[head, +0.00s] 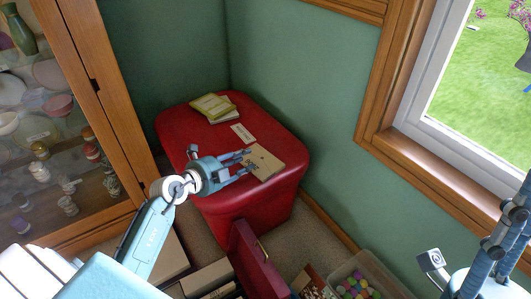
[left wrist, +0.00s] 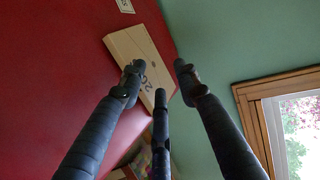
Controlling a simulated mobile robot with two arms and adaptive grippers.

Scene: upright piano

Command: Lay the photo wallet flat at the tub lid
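A tan, flat booklet with dark markings (head: 264,162), which looks like the photo wallet, lies on the red top of a tub-like box (head: 185,120) near its right front edge. It also shows in the left wrist view (left wrist: 136,45), beyond the fingertips. My left gripper (head: 246,161) is at the booklet's left side with its fingers apart. In the left wrist view the fingers (left wrist: 158,80) are spread, and I see no grip on the booklet. My right gripper (head: 515,215) is partly cut off at the right edge, and its opening is unclear.
A green-yellow booklet stack (head: 213,106) and a small pale card (head: 243,133) lie on the red top. A glass cabinet (head: 60,130) stands left. A clear bin of coloured balls (head: 358,285) and an open dark red box (head: 255,262) are on the floor. A green wall rises behind.

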